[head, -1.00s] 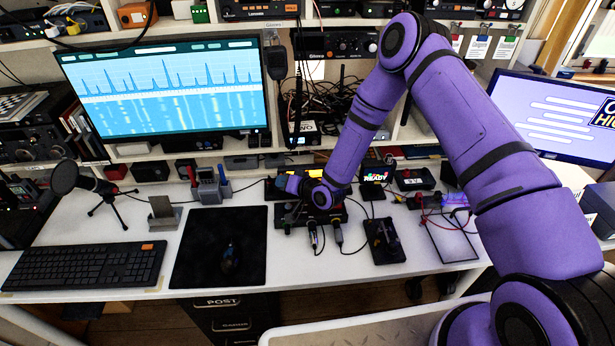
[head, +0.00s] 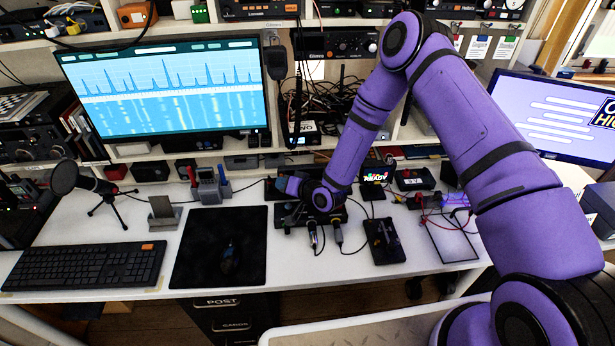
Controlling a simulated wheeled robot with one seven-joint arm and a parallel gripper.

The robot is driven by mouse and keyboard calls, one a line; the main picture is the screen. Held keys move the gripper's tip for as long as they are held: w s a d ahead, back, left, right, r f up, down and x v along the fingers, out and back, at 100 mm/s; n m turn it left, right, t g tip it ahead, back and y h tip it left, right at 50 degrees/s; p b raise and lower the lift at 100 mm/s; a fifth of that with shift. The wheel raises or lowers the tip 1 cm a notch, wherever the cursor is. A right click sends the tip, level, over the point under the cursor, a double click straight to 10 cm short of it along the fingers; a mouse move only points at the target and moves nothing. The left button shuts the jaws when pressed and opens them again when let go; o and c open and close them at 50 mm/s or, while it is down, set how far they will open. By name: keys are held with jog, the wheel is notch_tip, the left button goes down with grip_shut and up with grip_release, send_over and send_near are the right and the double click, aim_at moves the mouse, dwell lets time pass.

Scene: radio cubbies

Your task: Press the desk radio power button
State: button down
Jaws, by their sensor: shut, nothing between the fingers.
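The dark desk radio (head: 333,214) sits on the white desk in the middle of the head view, with cables plugged in at its front edge. My arm reaches down over it from the right and hides much of its middle. My gripper (head: 284,186) is low at the radio's left part, its fingers small, dark and shut with nothing held. The power button is hidden or too small to make out, and I cannot tell whether the fingertips touch the radio. The radio's display area behind my wrist looks dark.
A black mouse mat (head: 205,262) with a mouse and a keyboard (head: 83,266) lie left. A pen holder (head: 209,186) stands left of my gripper. A Morse key (head: 384,240) lies right. A monitor (head: 165,95) and equipment shelves stand behind.

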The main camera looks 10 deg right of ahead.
jog(key=shift+s+a+r, duration=0.1)
jog(key=shift+s+r, duration=0.15)
jog(key=shift+s, duration=0.7)
jog(key=shift+s+d+r, duration=0.1)
jog(key=shift+s+r, duration=0.1)
jog(key=shift+s, duration=0.8)
jog(key=shift+s+a+r, duration=0.1)
jog(key=shift+s+r, duration=0.15)
jog(key=shift+s, duration=0.7)
